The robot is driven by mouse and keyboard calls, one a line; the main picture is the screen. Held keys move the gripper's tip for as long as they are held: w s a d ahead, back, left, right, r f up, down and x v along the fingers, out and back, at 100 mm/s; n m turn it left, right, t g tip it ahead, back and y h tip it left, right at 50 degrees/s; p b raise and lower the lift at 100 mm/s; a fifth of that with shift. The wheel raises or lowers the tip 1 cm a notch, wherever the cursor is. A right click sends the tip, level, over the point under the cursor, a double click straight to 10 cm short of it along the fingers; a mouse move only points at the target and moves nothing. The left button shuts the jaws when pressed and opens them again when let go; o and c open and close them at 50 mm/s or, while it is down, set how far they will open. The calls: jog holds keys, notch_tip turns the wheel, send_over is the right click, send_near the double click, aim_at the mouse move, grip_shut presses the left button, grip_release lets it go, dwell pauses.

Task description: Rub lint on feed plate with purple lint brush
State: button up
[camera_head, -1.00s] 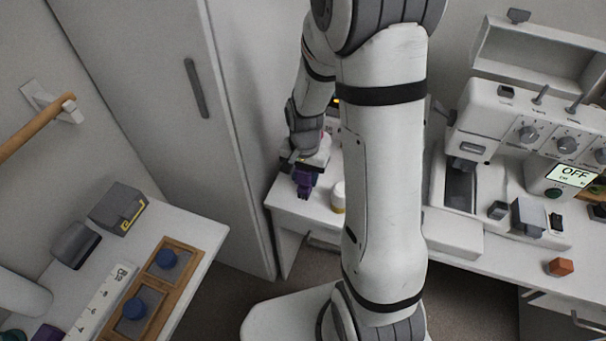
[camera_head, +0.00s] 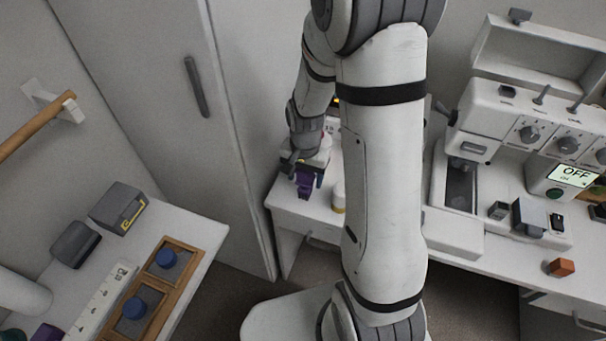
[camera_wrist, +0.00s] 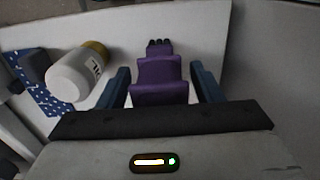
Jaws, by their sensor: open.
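The purple lint brush (camera_head: 304,186) stands at the near edge of the white table left of my arm. In the wrist view the brush (camera_wrist: 160,80) shows as a stepped purple body with a dark tip, between my two blue-grey fingers. My gripper (camera_wrist: 161,88) is open, with a gap on each side of the brush. It also shows in the head view (camera_head: 306,176). The sewing machine (camera_head: 500,120) is at the right; its dark bed area (camera_head: 460,188) lies under the head. I cannot make out lint there.
A white bottle with a yellowish part (camera_wrist: 76,74) stands left of the brush in the wrist view, near a blue patterned cloth (camera_wrist: 45,100). A wooden tray with blue knobs (camera_head: 150,290) is at lower left.

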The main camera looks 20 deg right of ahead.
jog(key=r, duration=0.7)
jog(key=shift+w+a, duration=0.25)
jog(key=shift+w, duration=0.05)
jog(key=r, duration=0.1)
jog(key=s+r, duration=0.1)
jog(key=r+n, duration=0.1)
jog(key=shift+s+r, duration=0.2)
jog(key=shift+s, duration=0.1)
jog(key=s+r+n+t, duration=0.2)
jog(key=s+r+n, duration=0.4)
jog(key=s+r, duration=0.3)
jog(key=s, duration=0.3)
jog(key=shift+s+r+t, duration=0.2)
jog(key=shift+s+t, duration=0.1)
jog(key=shift+s, duration=0.1)
